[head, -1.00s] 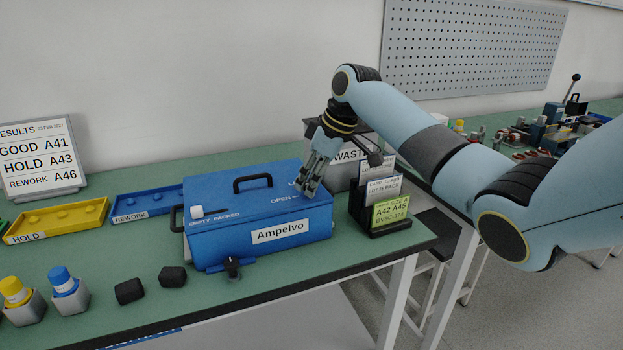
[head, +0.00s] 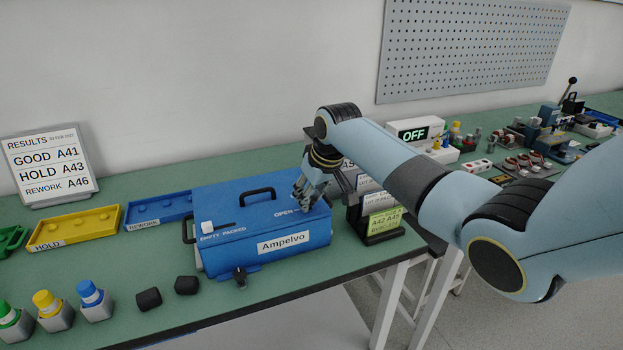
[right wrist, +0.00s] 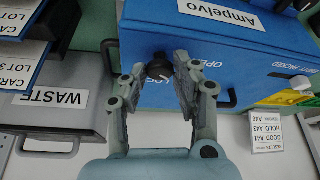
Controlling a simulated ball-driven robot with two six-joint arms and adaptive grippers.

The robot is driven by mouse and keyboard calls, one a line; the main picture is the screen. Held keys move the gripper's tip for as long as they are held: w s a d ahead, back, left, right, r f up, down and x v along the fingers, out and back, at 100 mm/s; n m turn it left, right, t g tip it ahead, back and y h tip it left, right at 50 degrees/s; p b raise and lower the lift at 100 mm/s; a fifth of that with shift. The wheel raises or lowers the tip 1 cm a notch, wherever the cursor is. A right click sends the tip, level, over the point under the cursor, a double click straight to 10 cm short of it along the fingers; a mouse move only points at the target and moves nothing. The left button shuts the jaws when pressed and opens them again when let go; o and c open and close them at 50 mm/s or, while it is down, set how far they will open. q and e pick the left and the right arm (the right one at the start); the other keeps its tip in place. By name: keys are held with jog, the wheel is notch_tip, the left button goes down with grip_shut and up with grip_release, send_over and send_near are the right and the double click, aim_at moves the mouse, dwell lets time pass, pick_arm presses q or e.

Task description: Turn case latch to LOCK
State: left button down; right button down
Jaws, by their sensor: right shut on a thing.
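The blue Ampelvo case (head: 225,252) stands on the green bench with its lid down. Its latch is a round black knob with a white mark (right wrist: 159,70), at the right end of the lid near the OPEN print (head: 283,212). My right gripper (head: 302,204) is down over that end and covers the knob in the head view. In the right wrist view its fingers stand either side of the knob, shut on it. My left gripper is not in view.
A card rack (head: 378,226) stands close to the right of the case, beside my right arm. The grey WASTE bin (right wrist: 65,112) is near. Yellow HOLD (head: 75,228) and blue REWORK trays (head: 160,207) lie left. Two black blocks (head: 149,299) lie in front.

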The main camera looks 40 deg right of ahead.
jog(key=m+p, duration=0.1)
jog(key=m+h+p, duration=0.1)
jog(key=shift+a+r+m, duration=0.15)
jog(key=shift+r+m, duration=0.1)
jog(key=shift+m, duration=0.15)
jog(key=shift+w+f+m+h+p, duration=0.1)
jog(key=shift+m+h+p, duration=0.3)
jog(key=shift+m+p, duration=0.45)
jog(key=shift+a+m+g+h, duration=0.1)
jog(key=shift+m+g+h, duration=0.2)
jog(key=shift+m, duration=0.65)
jog(key=m, duration=0.2)
jog(key=shift+w+f+m+h, duration=0.1)
jog(key=shift+m+h, duration=0.2)
jog(key=shift+h, duration=0.1)
jog(key=shift+m+g+h, duration=0.3)
jog(key=shift+m+g, duration=0.3)
jog(key=shift+m, duration=0.6)
jog(key=c, duration=1)
grip_release()
